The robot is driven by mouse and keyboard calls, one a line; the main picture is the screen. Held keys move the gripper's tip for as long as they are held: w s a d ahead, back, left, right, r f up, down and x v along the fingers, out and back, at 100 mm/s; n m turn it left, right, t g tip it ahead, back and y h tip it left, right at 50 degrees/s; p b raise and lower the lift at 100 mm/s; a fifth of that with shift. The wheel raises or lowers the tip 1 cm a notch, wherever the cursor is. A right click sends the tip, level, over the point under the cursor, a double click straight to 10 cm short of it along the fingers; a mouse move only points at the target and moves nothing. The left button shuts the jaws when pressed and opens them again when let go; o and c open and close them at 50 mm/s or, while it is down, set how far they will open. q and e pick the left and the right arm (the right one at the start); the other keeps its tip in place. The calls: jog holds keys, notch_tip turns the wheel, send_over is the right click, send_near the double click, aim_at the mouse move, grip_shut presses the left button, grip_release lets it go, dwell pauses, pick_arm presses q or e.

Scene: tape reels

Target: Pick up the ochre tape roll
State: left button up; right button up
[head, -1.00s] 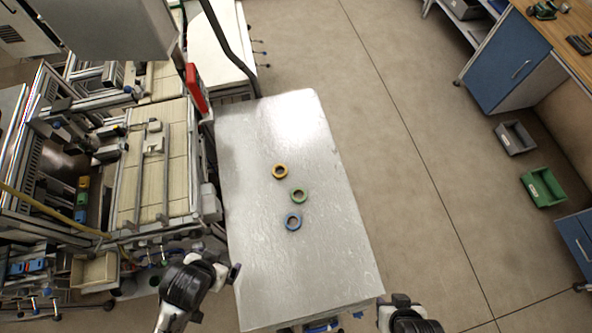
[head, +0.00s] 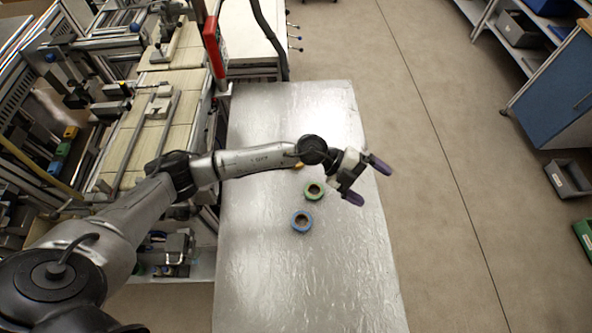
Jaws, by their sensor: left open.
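The ochre tape roll (head: 299,166) lies on the metal table (head: 262,262). Only a small part of it shows; my left arm hides the rest. My left gripper (head: 367,183) is open and empty, its two purple-tipped fingers apart. It is to the right of the ochre roll, above the right side of the table. The green tape roll (head: 314,190) lies just below and right of the ochre one. The blue tape roll (head: 302,221) lies nearer, below the green one. My right gripper is out of view.
Workshop equipment with tan panels (head: 150,130) stands left of the table. The table's near half is clear. Open floor lies to the right, with a grey bin (head: 568,180) at the far right.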

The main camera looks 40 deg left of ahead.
pick_arm(q)
jog(key=w+a+f+g+y+b, duration=0.25)
jog(key=a+f+y, duration=0.35)
jog(key=a+f, duration=0.3)
jog(key=w+a+n+y+b, duration=0.15)
jog(key=a+y, duration=0.25)
jog(key=a, duration=0.5)
jog(key=w+a+n+y+b, duration=0.1)
jog(key=a+n+y+b, duration=0.15)
jog(key=a, duration=0.65)
jog(key=shift+g+y, duration=0.55)
jog(key=shift+y, duration=0.1)
jog(key=f, duration=0.2)
jog(key=f+b, duration=0.1)
jog(key=f, duration=0.4)
jog(key=shift+a+f, duration=0.1)
jog(key=shift+a, duration=0.2)
jog(key=shift+w+a+f+b, duration=0.1)
jog(key=shift+f+b, duration=0.1)
jog(key=shift+f, duration=0.85)
jog(key=shift+w+d+f+b, duration=0.1)
jog(key=shift+f+b, duration=0.15)
jog(key=shift+f, duration=0.85)
jog(key=shift+w+a+f+b, duration=0.1)
jog(key=shift+f+b, duration=0.1)
jog(key=shift+f, duration=0.85)
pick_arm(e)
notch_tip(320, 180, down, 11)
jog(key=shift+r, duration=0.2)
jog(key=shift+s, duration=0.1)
